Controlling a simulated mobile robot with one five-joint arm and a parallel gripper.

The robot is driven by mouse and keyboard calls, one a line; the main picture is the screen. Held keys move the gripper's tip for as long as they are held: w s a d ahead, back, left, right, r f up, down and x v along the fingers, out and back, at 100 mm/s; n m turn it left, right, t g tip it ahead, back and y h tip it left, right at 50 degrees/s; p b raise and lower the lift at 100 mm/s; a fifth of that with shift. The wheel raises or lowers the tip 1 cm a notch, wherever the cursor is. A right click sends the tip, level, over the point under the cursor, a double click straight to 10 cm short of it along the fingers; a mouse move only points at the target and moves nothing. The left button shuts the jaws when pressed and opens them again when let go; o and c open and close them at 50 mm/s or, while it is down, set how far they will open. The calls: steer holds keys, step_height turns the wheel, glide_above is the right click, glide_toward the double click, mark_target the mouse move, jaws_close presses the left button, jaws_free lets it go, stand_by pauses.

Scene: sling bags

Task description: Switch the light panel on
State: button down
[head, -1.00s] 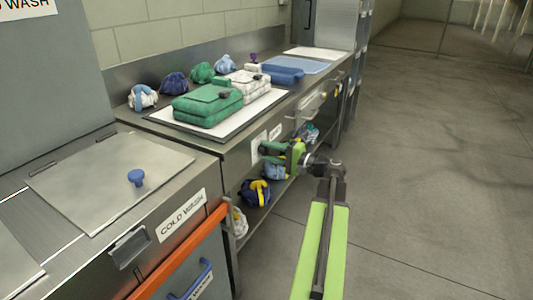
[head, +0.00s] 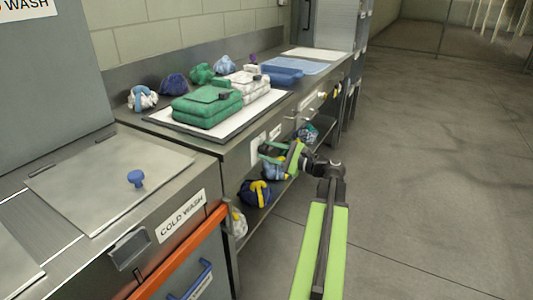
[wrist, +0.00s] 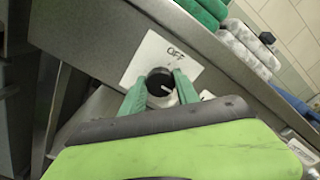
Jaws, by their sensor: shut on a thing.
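The light panel (head: 257,107) looks to be the white, dark-framed board on the steel counter, with bags on it; I cannot tell that it is lit. On the counter's front face is a white label (wrist: 150,53) reading OFF. A dark round knob (wrist: 159,76) with a pale pointer mark sits at its lower edge. In the wrist view the two green fingers of my gripper (wrist: 160,88) are shut on the knob, one on each side. In the head view my gripper (head: 264,152) is at the counter front, tilted, and the knob is hard to make out.
Folded green bags (head: 207,106) and a white bag (head: 248,82) lie on the panel. Crumpled bags line the back of the counter. A navy and yellow bag (head: 256,193) lies on the shelf below. A cold wash unit (head: 182,217) stands left. The floor at right is clear.

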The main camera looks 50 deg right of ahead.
steer(key=shift+d+f, duration=0.1)
stand_by(0.5)
steer(key=c, duration=1)
jaws_free()
steer(key=shift+o, duration=0.5)
steer(key=shift+s, duration=0.1)
steer(key=v, duration=1.7)
steer(key=shift+s, duration=0.15)
steer(key=shift+s+f, duration=0.1)
